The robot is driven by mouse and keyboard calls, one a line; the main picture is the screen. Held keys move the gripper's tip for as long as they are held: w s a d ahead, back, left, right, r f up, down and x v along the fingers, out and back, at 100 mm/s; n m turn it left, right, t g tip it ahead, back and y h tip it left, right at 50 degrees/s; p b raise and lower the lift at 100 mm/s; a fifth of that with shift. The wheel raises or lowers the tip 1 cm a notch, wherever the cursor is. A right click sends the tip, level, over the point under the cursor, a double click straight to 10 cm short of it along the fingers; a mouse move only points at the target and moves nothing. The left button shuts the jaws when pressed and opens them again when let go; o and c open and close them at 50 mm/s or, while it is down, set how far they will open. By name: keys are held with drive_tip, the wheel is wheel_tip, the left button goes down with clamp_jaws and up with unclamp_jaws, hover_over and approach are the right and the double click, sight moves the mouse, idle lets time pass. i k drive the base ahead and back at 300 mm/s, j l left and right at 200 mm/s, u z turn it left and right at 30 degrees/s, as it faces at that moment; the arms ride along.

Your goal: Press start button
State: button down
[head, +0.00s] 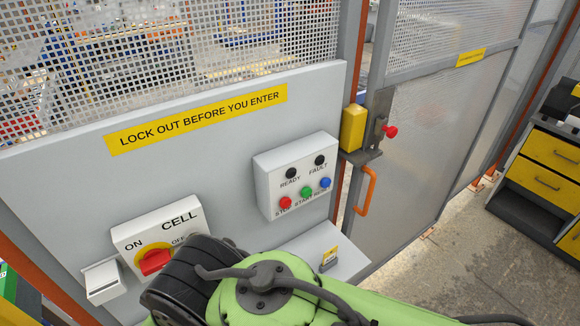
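The start button (306,192) is the small green one in the middle of the lower row on a white control box (262,180). The red stop button (285,203) is to its left and the blue reset button (325,183) to its right. The black ready lamp (291,173) and fault lamp (320,160) above look dark. My green and black arm crosses the bottom of the head view, below the box and apart from it in the picture. My gripper's fingers do not show.
A cell switch box with a red knob (154,261) is at the lower left. A small shelf (316,246) with a yellow-tagged padlock (329,257) juts out below the buttons. A mesh gate with an orange handle (368,190) stands to the right. Floor (480,255) is open there.

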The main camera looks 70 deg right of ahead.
sight(306, 191)
drive_tip(key=z, duration=0.4)
drive_tip(key=l+z, duration=0.1)
drive_tip(key=z, duration=0.75)
drive_tip(key=l+z, duration=0.1)
drive_tip(key=z, duration=0.75)
